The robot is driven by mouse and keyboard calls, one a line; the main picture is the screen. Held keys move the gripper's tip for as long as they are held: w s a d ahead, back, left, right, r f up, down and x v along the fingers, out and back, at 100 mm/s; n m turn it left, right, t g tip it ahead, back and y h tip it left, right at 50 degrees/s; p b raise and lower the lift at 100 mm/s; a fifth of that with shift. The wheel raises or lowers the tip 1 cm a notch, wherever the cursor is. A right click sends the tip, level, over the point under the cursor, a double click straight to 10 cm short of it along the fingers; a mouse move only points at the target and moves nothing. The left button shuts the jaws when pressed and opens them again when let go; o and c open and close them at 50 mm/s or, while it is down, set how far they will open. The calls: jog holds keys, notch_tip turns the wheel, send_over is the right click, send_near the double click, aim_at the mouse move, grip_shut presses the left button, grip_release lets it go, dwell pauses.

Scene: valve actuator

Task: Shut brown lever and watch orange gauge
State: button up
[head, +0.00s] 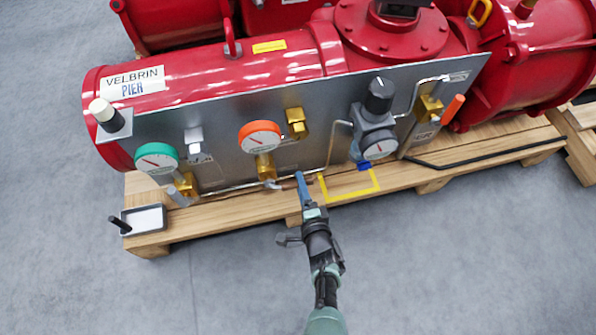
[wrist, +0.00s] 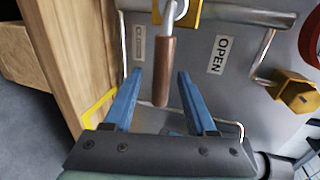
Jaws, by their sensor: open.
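The brown lever (head: 289,184) sticks out to the right from a brass valve (head: 265,166) low on the grey panel. In the wrist view the brown lever (wrist: 164,72) lies between the two blue fingers of my gripper (wrist: 160,75), with a gap on each side. My gripper (head: 302,178) is open at the panel and partly covers the lever's end in the head view. The orange gauge (head: 260,136) sits above the valve; its needle is visible but too small to read exactly. Its rim (wrist: 309,42) shows at the wrist view's right edge.
An OPEN label (wrist: 220,54) and a second, unreadable label (wrist: 138,46) flank the lever. A green gauge (head: 155,158) is at left, a regulator with black knob (head: 379,96) and an orange-handled valve (head: 453,108) at right. The wooden pallet (head: 220,214) runs below.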

jog(key=p+v, duration=0.4)
jog(key=v, duration=0.4)
jog(key=shift+s, duration=0.25)
jog(key=shift+d, duration=0.1)
